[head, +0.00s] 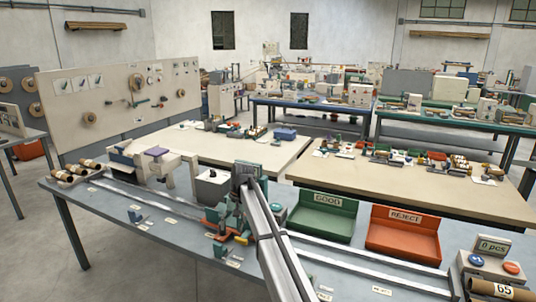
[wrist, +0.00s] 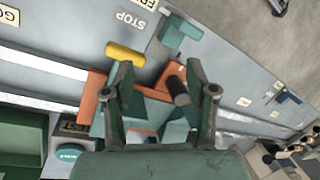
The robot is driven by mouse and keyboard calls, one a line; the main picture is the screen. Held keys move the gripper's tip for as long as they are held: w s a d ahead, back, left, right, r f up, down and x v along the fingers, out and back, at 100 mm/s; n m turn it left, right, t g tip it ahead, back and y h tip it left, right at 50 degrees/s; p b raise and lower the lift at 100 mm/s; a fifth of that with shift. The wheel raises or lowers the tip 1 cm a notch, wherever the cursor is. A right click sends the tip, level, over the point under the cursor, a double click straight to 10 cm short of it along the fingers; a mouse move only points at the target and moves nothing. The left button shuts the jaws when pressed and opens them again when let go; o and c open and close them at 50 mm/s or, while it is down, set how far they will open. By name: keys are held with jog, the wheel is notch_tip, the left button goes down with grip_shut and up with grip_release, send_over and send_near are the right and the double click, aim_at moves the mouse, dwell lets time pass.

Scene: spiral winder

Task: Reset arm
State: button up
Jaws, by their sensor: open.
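My gripper (wrist: 157,72) is open in the wrist view, its two dark green fingers spread apart with nothing held between them. Below it is an orange and teal fixture (wrist: 97,84) on the grey bench, with a dark cylinder (wrist: 178,92) between the fingers in the picture. A yellow cylinder (wrist: 125,52) lies beyond the left fingertip. In the head view my arm reaches from the bottom over the bench, and its end hangs down at the orange fixture (head: 212,217). Whether the fingers touch the fixture cannot be told.
The grey bench (head: 110,222) carries long metal rails. A green GOOD bin (head: 322,216) and an orange REJECT bin (head: 403,234) stand right of my arm. A button box (head: 492,268) with a counter display is at the far right. Brown tubes (head: 88,165) lie at the left end.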

jog(key=s+d+f+n+y+b, duration=0.1)
jog(key=s+d+f+n+y, duration=0.15)
jog(key=s, duration=0.35)
jog(key=s+d+f+n+y, duration=0.1)
jog(key=s+d+f, duration=0.1)
jog(key=s+d, duration=0.35)
jog(key=s+d+f+m+g+h, duration=0.1)
jog(key=s+d+f, duration=0.4)
jog(key=s+f, duration=0.45)
jog(key=s+d+f+m+g, duration=0.1)
jog(key=s+d+f, duration=0.4)
jog(key=s+f, duration=0.4)
jog(key=s+d+f+m+g+h, duration=0.1)
jog(key=s+d+f, duration=0.5)
jog(key=f, duration=0.4)
jog(key=s+d+f+g+h, duration=0.1)
jog(key=s+d+f, duration=0.2)
jog(key=s, duration=0.6)
jog(key=s+d+f+m+g+h+p, duration=0.1)
jog(key=s+d+f, duration=0.3)
jog(key=s, duration=0.6)
jog(key=s+d+f+m+h+p, duration=0.1)
jog(key=s+d+f+h, duration=0.1)
jog(key=s, duration=0.8)
jog(key=shift+d+f+g, duration=0.4)
jog(key=shift+d+f, duration=0.25)
jog(key=shift+d, duration=0.15)
jog(key=shift+s, duration=0.1)
